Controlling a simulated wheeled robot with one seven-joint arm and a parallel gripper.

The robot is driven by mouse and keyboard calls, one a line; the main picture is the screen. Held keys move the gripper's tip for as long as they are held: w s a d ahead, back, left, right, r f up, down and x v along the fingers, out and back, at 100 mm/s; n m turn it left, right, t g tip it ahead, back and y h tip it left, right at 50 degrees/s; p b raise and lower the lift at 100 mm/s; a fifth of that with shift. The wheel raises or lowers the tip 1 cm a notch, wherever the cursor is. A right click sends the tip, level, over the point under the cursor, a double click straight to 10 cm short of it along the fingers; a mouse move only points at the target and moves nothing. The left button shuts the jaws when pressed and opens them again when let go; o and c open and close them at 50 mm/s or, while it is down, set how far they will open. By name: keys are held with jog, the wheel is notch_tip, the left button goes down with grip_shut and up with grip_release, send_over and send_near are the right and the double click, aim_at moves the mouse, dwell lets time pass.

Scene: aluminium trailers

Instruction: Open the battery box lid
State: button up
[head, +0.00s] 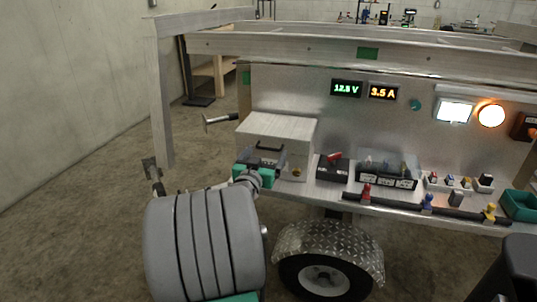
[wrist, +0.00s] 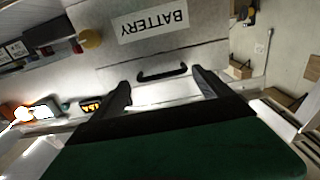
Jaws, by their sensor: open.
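The pale battery box (head: 299,165) stands on the trailer's shelf, left of centre in the head view. Its lid (head: 278,127) looks shut and lies flat. In the wrist view the upside-down BATTERY label (wrist: 152,21) shows on the box, and a black handle (wrist: 162,75) shows between my fingers. My gripper (head: 265,158) is in front of the box, and it also shows in the wrist view (wrist: 160,82). It is open, with one finger on each side of the handle and nothing held. Contact with the handle cannot be told.
Right of the box on the shelf are a black switch unit (head: 333,167) and a covered fuse block (head: 387,171). A silver bar with a dark grip (head: 221,120) sticks out to the left of the box. A wheel under a diamond-plate fender (head: 328,244) is below. A trailer rail (head: 330,48) runs above.

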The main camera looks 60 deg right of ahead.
aim_at(269, 149)
jog(key=d, duration=0.3)
jog(key=shift+w+d, duration=0.3)
jog(key=shift+d, duration=0.05)
jog(key=shift+c, duration=0.2)
jog(key=c, duration=1.7)
